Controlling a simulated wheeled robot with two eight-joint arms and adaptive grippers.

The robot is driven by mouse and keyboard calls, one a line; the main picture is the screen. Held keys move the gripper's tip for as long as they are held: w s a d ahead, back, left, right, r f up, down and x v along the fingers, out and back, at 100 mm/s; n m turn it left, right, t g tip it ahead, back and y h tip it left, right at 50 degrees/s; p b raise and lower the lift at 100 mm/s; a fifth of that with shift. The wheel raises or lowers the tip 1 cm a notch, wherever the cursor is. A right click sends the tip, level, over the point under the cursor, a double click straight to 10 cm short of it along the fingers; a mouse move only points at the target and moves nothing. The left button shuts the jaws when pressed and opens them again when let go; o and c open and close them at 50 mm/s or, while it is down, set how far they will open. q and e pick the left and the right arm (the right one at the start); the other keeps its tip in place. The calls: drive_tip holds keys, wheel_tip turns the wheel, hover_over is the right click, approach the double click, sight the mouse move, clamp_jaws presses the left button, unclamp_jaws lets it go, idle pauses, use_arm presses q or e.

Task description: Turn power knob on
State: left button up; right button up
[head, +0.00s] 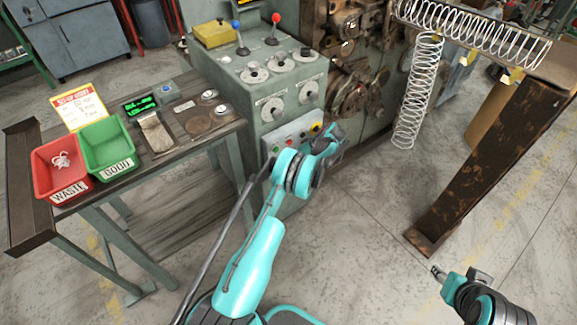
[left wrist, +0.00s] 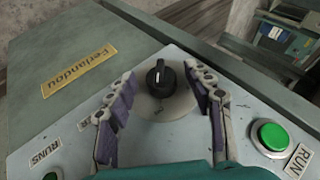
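The power knob (left wrist: 160,75) is a black knob with a pale pointer mark on a round metal plate, seen in the left wrist view. My left gripper (left wrist: 165,100) is open, with one purple-padded finger on each side of the knob and a visible gap on both sides. In the head view my left gripper (head: 334,133) is at the right end of the machine's lower control panel (head: 276,139), and the knob cannot be made out there. My right gripper (head: 438,272) is low at the right, away from the machine; its fingers are too small to read.
A green RUN button (left wrist: 270,135) sits right of the knob on the same panel. A side table holds a red waste bin (head: 62,165) and a green good bin (head: 108,146). Large springs (head: 470,32) are at the upper right. The floor between is clear.

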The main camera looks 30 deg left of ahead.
use_arm(q)
drive_tip(key=v, duration=1.2)
wheel_tip(320, 180, up, 15)
drive_tip(key=s+d+m+t+h, duration=0.2)
drive_tip(key=s+d+m+t, duration=0.1)
drive_tip(key=m, duration=0.1)
drive_tip(key=s+d+r+m+t+h, duration=0.2)
drive_tip(key=s+d+r+m+t, duration=0.15)
drive_tip(key=s+r, duration=0.5)
drive_tip(key=s+d+f+m+t+h, duration=0.1)
drive_tip(key=s+d, duration=0.3)
drive_tip(key=s, duration=0.7)
drive_tip(key=s+d+f+m+t+h, duration=0.2)
drive_tip(key=s+d+m+t, duration=0.2)
drive_tip(key=s, duration=0.7)
drive_tip(key=shift+s+d, duration=0.25)
drive_tip(key=shift+s, duration=0.05)
